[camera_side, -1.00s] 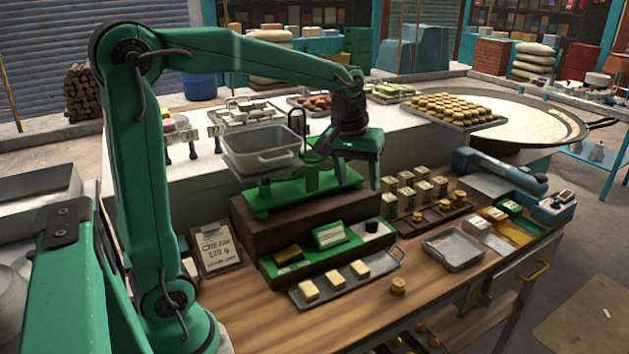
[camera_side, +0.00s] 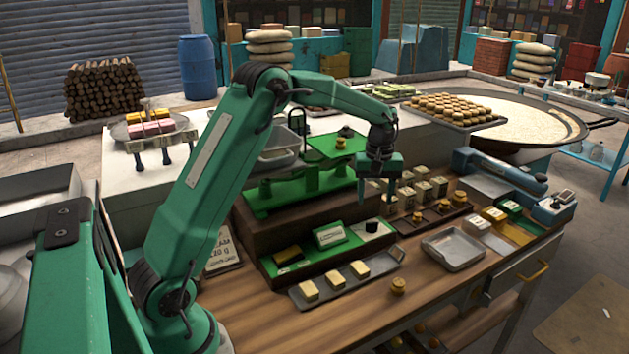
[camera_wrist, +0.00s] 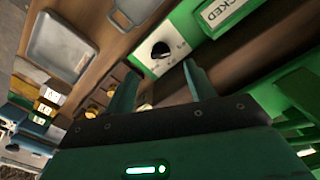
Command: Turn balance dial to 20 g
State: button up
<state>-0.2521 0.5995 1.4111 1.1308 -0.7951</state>
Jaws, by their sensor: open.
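The balance dial is a black knob (camera_side: 372,226) on a pale plate at the right end of the low green-and-brown panel. In the wrist view the dial (camera_wrist: 160,50) shows just beyond the fingertips, roughly between them. My gripper (camera_side: 376,199) points down above the dial, apart from it, open and empty. Its two fingers (camera_wrist: 160,75) also show in the wrist view. The green balance (camera_side: 290,190) stands behind; its grey tray (camera_side: 278,160) is partly hidden by my arm. A small brass weight (camera_side: 340,143) sits on its green plate. Dial markings are too small to read.
A green sign (camera_side: 330,235) sits left of the dial; the wrist view shows part of its word, "CKED". A tray of yellow blocks (camera_side: 334,283) lies in front. Small labelled blocks (camera_side: 422,188) and weights stand close on the right. An empty grey tray (camera_side: 453,246) is farther right.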

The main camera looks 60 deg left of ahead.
aim_at(372, 223)
jog(key=shift+f, duration=0.15)
jog(key=shift+f, duration=3.8)
jog(key=c, duration=1)
